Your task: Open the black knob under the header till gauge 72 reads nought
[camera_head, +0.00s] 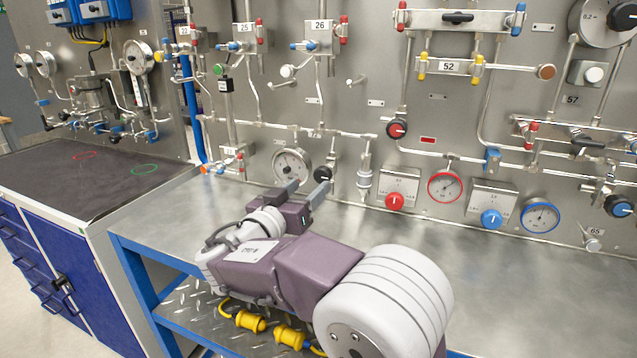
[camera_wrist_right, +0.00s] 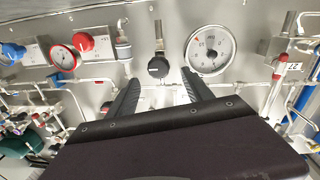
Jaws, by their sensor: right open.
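A small black round knob (camera_head: 322,173) sits low on the steel panel, just right of a white-faced round gauge (camera_head: 291,165). In the right wrist view, which is turned over, the black knob (camera_wrist_right: 158,67) hangs on a stem and the gauge (camera_wrist_right: 210,50) is to its right. The gauge's number and exact reading are too small to tell. My right gripper (camera_head: 309,185) is open and empty, its fingers pointing at the panel. In the wrist view the fingertips (camera_wrist_right: 161,77) lie either side of the knob's line, apparently short of it. My left gripper is not in view.
A red knob (camera_head: 394,202) and red-rimmed gauge (camera_head: 445,186) stand to the right, then a blue knob (camera_head: 491,219) and blue-rimmed gauge (camera_head: 540,215). A vertical fitting (camera_head: 365,180) is close right of the black knob. The steel bench top (camera_head: 520,290) is clear.

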